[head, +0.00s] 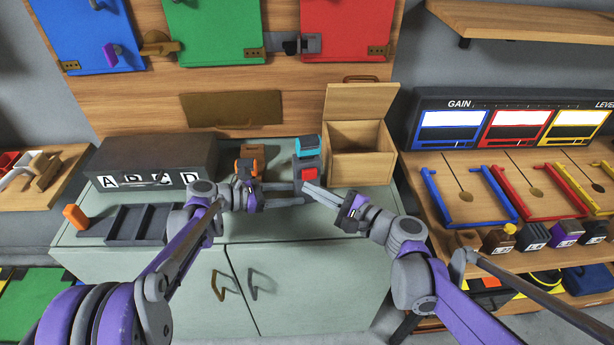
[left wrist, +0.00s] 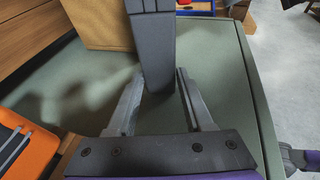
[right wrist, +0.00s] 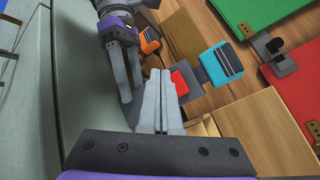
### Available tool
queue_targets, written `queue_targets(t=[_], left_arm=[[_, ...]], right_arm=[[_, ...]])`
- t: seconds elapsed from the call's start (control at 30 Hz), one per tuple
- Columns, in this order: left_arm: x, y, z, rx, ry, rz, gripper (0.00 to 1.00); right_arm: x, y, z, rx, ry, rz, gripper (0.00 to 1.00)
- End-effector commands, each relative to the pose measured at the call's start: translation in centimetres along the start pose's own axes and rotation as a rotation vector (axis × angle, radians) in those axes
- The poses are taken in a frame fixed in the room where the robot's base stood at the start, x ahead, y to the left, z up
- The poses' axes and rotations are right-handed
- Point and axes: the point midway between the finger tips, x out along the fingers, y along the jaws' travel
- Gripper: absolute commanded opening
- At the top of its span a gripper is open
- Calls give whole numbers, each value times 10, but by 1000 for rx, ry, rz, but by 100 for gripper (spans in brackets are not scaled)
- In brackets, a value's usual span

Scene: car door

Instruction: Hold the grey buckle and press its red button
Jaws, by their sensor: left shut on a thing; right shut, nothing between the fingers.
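The grey buckle (head: 299,177) stands upright on the cabinet top, with its red button (head: 309,172) facing up and forward. In the left wrist view the buckle (left wrist: 152,50) shows as a dark grey post between my left fingers. My left gripper (head: 298,201) is shut on it, low on its body. My right gripper (head: 301,187) is shut and empty, its tips close beside the button. In the right wrist view the shut fingertips (right wrist: 161,74) are just left of the red button (right wrist: 183,80). I cannot tell whether they touch it.
A teal block (head: 307,146) is right behind the buckle. An open wooden box (head: 358,165) is to the right. A dark lettered case (head: 150,165) and dark tray (head: 140,224) fill the left.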

Motion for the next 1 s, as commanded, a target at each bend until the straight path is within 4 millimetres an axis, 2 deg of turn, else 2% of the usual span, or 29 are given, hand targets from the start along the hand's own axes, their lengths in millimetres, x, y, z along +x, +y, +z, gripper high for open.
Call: queue_targets(t=[0.5,1.0], left_arm=[[0,0,0,0,0,1,20],[0,0,0,0,0,1,20]], right_arm=[[-32,23,23,0,1,-1,0],[-34,25,25,0,0,0,0]])
